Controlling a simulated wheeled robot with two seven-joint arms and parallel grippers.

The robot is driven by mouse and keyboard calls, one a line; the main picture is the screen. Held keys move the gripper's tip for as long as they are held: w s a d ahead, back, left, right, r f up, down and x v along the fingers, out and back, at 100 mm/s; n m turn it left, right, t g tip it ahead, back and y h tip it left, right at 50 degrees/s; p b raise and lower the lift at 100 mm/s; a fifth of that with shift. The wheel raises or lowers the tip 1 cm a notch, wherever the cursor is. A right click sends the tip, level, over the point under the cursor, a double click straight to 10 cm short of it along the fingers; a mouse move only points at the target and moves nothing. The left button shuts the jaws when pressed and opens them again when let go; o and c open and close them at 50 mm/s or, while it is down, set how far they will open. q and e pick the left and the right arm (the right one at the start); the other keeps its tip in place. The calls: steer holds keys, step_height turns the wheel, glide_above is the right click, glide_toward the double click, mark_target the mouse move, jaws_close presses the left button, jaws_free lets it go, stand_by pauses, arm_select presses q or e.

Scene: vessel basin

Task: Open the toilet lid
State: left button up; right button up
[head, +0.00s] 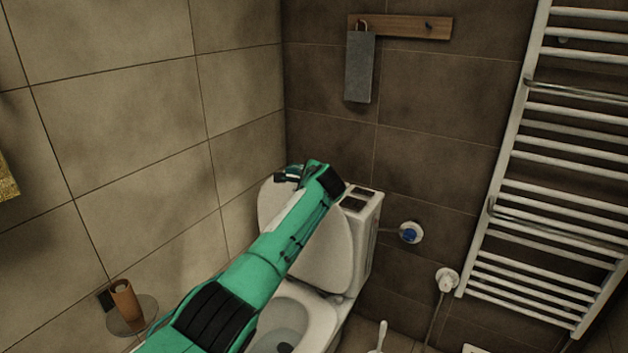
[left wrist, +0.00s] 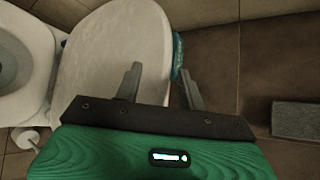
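The toilet lid (head: 325,252) stands raised, leaning back toward the tank (head: 367,225). The bowl (head: 290,318) is uncovered below it, partly hidden by my green left arm. In the left wrist view the lid (left wrist: 112,50) is a pale rounded panel beside the open bowl (left wrist: 22,62). My left gripper (head: 288,176) is at the lid's upper edge in the head view. In the left wrist view its two fingers (left wrist: 159,70) are spread apart near the lid's rim, with nothing held between them. Whether a finger touches the lid is unclear. My right gripper is not in view.
A white towel radiator (head: 550,175) stands on the right wall. A grey towel (head: 360,68) hangs from a wooden rack (head: 400,27). A white handle (head: 381,335) rises right of the bowl.

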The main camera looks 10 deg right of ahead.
arm_select(q)
steer(key=v, duration=1.1)
steer(key=shift+s+p, duration=0.25)
steer(key=shift+p, duration=0.2)
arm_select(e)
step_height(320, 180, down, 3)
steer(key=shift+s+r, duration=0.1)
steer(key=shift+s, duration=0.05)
arm_select(q)
steer(key=shift+d+f, duration=0.1)
steer(key=shift+d, duration=0.05)
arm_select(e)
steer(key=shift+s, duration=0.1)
